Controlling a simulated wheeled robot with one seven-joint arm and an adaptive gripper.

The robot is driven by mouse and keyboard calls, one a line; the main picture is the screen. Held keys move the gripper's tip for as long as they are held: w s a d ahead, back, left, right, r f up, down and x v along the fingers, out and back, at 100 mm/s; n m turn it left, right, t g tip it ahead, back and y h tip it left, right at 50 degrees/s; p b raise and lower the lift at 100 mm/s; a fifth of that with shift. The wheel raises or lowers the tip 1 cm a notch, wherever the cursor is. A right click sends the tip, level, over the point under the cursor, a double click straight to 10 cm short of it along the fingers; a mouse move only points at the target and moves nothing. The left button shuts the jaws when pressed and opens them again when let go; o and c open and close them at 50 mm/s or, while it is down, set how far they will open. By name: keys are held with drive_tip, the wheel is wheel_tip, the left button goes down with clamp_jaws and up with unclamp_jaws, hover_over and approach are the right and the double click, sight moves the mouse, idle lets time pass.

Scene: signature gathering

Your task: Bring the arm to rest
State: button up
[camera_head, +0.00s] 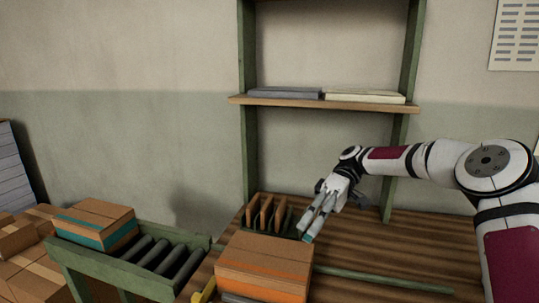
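My arm reaches in from the right edge, and my gripper (307,231) points down and to the left over the wooden table (400,243). Its fingertips are just above or beside the back right corner of a cardboard box with orange tape (265,265). A small teal patch shows at the fingertips. I cannot tell whether it is a held thing or part of a finger, or whether the fingers touch the box. The two fingers lie close together in this view, and their gap is unclear.
A dark rack with brown dividers (267,214) stands behind the box. A roller conveyor (165,259) with a teal-taped box (95,224) is at the left. A green-framed shelf (315,103) rises behind. A green rail (385,282) crosses the table. The table's right part looks clear.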

drive_tip(key=s+a+r+m+t+h, duration=0.3)
drive_tip(key=s+h, duration=0.2)
drive_tip(key=s, duration=0.2)
drive_tip(key=s+d+r+m+t+h+p, duration=0.1)
drive_tip(key=s+d+r+m+t+h, duration=0.1)
drive_tip(key=s, duration=0.9)
drive_tip(key=s+d+r+m+t+h+p, duration=0.1)
drive_tip(key=s+d+r+m+t, duration=0.3)
drive_tip(key=s+d+t, duration=0.5)
drive_tip(key=shift+s+d+m+t+h+p, duration=0.3)
drive_tip(key=shift+s+d+m+h+p, duration=0.25)
drive_tip(key=shift+s+m, duration=0.65)
drive_tip(key=shift+w+d+r, duration=0.1)
